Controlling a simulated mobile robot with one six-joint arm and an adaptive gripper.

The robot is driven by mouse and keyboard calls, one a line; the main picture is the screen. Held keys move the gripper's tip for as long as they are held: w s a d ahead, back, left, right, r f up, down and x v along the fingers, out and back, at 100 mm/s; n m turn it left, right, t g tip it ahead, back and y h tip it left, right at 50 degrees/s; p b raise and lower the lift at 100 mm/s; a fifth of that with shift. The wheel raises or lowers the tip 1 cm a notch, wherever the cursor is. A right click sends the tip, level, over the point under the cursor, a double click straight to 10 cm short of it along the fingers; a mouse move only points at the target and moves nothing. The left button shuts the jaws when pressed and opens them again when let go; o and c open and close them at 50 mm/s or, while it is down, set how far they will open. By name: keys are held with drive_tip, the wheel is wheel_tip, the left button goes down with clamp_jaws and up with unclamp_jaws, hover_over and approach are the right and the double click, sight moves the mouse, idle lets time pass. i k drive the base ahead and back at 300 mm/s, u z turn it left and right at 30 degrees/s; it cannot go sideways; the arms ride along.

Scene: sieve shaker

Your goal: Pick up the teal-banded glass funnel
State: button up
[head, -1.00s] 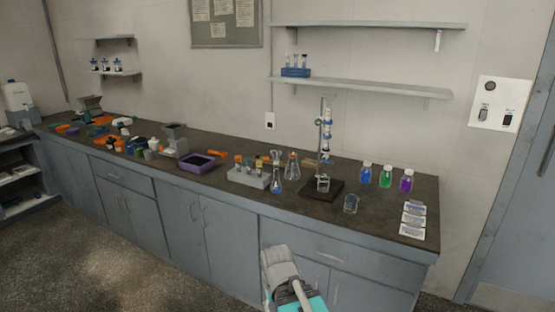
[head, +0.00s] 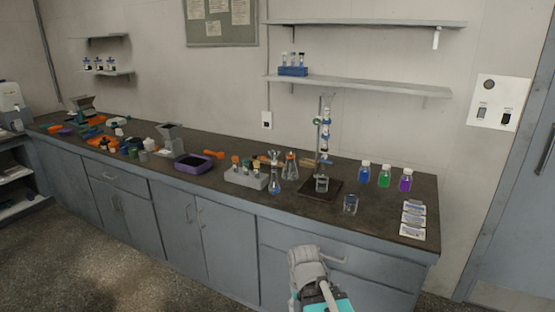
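A small clear funnel shape (head: 274,155) shows above a glass flask with blue liquid (head: 275,184) on the counter. A second flared glass top (head: 326,100) shows at the upper end of the upright stand on a dark base. Both are too small for me to make out a teal band, so I cannot tell which is the teal-banded funnel. A grey and teal part of my arm shows at the bottom edge, in front of the cabinets and well short of the glassware. My gripper's fingers are not visible.
The stand's dark base (head: 313,193) is right of the flasks, with a beaker (head: 350,204) beside it. Blue, green and purple bottles (head: 384,176) stand behind. A grey rack (head: 246,179) and purple tray (head: 185,166) lie left.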

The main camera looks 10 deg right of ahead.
sight(274, 158)
drive_tip(key=z, duration=0.1)
drive_tip(key=i, duration=0.95)
drive_tip(key=u, duration=0.05)
